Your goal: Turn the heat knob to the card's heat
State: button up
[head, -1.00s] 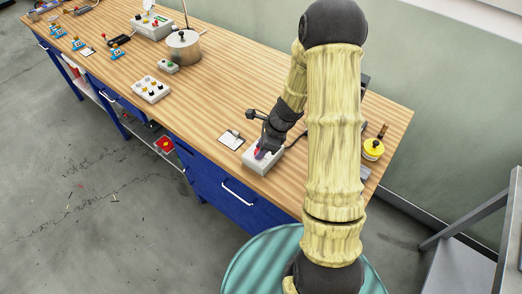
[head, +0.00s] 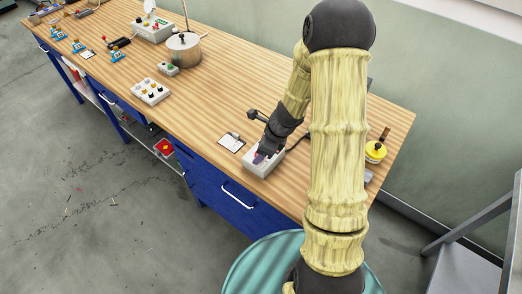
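A light grey control box (head: 251,169) sits near the front edge of the workbench, towards its right end. My gripper (head: 262,157) points down at the top of this box, at or just above it. The gripper and wrist cover most of the box's top, so I cannot make out the heat knob or its setting. A small purple-blue and reddish patch shows by the fingertips. A white card on a dark clipboard (head: 231,143) lies just left of the box; its writing is too small to read. I cannot tell whether the fingers are open or shut.
A button box (head: 150,91), a small green-button box (head: 168,68) and a metal pot (head: 184,47) stand further left. A yellow round container (head: 375,151) is at the bench's right end. A teal round surface (head: 245,262) is in front.

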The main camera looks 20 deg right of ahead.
jog(key=p+v, duration=0.2)
jog(key=v, duration=1.5)
jog(key=shift+r, duration=0.25)
jog(key=shift+a, duration=0.1)
jog(key=s+a+n+h, duration=0.2)
jog(key=s+n, duration=0.3)
jog(key=n, duration=0.7)
jog(key=s+a+n+h, duration=0.2)
jog(key=s+a+n, duration=0.2)
jog(key=n, duration=0.8)
jog(key=shift+s+a, duration=0.3)
jog(key=shift+s, duration=0.6)
